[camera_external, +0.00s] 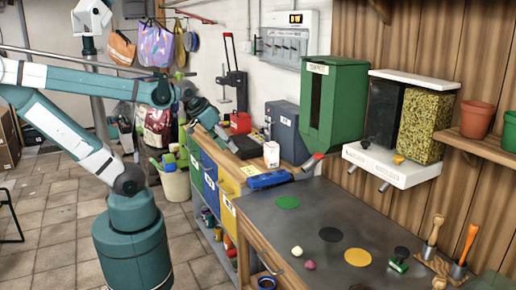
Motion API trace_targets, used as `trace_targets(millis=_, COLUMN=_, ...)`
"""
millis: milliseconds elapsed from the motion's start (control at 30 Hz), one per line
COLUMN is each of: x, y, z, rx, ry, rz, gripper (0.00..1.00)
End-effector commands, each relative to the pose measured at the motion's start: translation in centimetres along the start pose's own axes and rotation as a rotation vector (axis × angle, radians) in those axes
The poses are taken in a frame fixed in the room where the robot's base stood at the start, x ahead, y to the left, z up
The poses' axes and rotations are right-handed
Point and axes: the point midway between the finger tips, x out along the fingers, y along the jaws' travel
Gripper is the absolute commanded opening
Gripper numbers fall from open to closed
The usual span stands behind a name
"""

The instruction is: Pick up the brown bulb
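A small pale cream bulb (297,251) and a small reddish-purple bulb (310,265) lie near each other on the dark worktop (262,218), toward its front. A tan-brown roundish thing (439,284) sits at the bottom edge of the picture, right of centre; it may be the brown bulb, but it is too small to be sure. My gripper (232,147) is at the upper left, above the far end of the workbench and well apart from all of these. Its fingers are too small and dark to show whether they are open.
Green (287,202), black and yellow (358,257) discs mark the worktop. A green-handled brush (398,260) and upright wooden-handled tools (432,237) are at the right. A green dispenser (334,105) and seed dispenser (421,125) overhang the back. The worktop's middle is mostly clear.

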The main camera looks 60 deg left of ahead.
Motion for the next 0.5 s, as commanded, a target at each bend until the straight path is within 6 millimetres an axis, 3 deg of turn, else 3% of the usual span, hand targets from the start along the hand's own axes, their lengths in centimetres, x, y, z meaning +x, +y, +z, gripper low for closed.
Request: trace_targets(millis=500, x=-0.2, y=-6.4, z=-8.6, rx=-0.246, ry=-0.083, rz=-0.079, gripper=0.38)
